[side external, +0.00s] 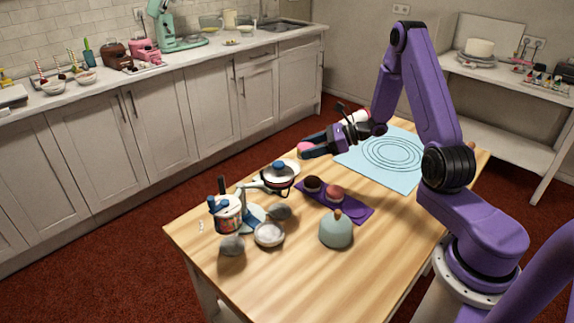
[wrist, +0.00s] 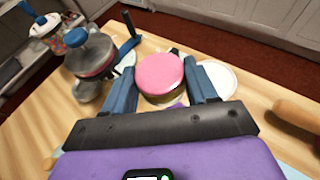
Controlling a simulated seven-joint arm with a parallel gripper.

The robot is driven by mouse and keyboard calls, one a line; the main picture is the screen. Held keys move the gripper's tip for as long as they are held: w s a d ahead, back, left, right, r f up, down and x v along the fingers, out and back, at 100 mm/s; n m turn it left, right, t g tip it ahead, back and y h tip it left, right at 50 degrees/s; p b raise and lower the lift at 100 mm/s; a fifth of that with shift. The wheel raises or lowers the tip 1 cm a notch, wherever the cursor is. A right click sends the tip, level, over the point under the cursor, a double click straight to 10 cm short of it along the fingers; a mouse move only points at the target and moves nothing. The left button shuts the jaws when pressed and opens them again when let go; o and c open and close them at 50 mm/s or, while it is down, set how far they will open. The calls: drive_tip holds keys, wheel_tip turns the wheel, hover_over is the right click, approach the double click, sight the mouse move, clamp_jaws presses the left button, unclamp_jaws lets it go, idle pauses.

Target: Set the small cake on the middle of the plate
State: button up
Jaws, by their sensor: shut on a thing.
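My gripper (side external: 309,148) is shut on a small round cake (wrist: 160,73) with a pink top. It holds the cake between its two blue fingers, above the table. The pink top of this cake (side external: 304,147) also shows at the fingertips in the side external view. The white plate (wrist: 219,79) lies just right of the held cake in the wrist view, partly hidden by the right finger. In the side external view the plate (side external: 293,164) shows below the gripper, partly hidden by the pot. I cannot tell the exact height of the cake over the table.
A lidded pot (side external: 278,177) stands close to the plate. A grey-green dome (side external: 336,231) and a can (side external: 228,213) stand nearer. A rolling pin (wrist: 297,112) lies at right.

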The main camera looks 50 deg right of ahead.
drive_tip(key=w+d+f, duration=0.1)
drive_tip(key=w+f, duration=0.5)
drive_tip(key=w, duration=0.1)
drive_tip(key=w+d+f, duration=0.1)
drive_tip(key=w+f, duration=0.1)
drive_tip(key=w, duration=0.2)
drive_tip(key=shift+w+d+f, duration=0.2)
drive_tip(key=shift+d+f, duration=0.15)
drive_tip(key=shift+f, duration=0.05)
drive_tip(key=shift+w+f, duration=0.15)
drive_tip(key=shift+f, duration=1.45)
drive_tip(key=shift+f, duration=0.1)
drive_tip(key=o, duration=1.1)
drive_tip(key=v, duration=1.2)
